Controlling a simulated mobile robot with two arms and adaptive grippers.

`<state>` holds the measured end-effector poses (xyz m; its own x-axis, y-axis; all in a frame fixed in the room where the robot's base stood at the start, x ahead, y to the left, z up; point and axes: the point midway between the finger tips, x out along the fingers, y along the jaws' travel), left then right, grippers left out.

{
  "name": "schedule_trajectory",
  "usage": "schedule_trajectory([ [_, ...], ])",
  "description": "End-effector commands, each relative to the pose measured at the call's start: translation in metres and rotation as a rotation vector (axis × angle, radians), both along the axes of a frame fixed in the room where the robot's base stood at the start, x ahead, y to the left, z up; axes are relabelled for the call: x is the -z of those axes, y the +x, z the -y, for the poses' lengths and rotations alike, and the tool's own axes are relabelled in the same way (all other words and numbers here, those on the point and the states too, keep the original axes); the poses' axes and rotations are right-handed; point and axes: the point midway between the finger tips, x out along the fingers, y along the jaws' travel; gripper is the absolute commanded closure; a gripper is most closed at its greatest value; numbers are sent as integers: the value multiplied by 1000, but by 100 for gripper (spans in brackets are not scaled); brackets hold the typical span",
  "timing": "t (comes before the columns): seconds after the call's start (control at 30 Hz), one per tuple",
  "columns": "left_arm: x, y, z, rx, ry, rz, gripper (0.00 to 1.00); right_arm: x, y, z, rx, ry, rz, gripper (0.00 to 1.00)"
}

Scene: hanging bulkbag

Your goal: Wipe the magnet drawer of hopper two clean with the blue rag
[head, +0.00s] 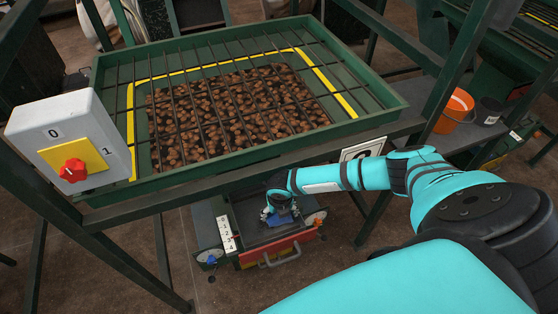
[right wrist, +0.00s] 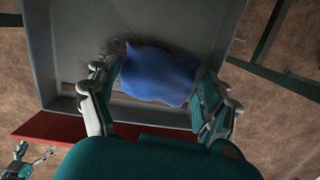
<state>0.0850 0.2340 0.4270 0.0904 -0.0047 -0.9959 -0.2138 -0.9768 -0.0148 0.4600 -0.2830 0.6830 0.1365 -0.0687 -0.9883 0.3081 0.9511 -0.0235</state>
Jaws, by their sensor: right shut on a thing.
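The magnet drawer (head: 262,222) is pulled out below the green hopper, a grey tray with a red front and a handle. In the right wrist view the drawer (right wrist: 75,60) fills the upper middle, with dark smudges on its floor around the rag. The blue rag (right wrist: 158,75) is bunched between the fingers of my right gripper (right wrist: 155,90), which is shut on it. In the head view my right gripper (head: 281,208) reaches down into the drawer, with a little of the blue rag (head: 279,221) showing under it. My left gripper is not in view.
The green hopper (head: 355,128) with a bar grid and brown lumps stands above the drawer. A switch box (head: 70,140) with a red knob is at left. Green frame legs flank the drawer.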

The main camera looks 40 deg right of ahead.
Motion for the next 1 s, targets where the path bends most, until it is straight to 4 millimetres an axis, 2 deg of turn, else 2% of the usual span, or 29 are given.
schedule_trajectory([
  [1.0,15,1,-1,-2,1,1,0,20,0,0,0,0,0,50],
])
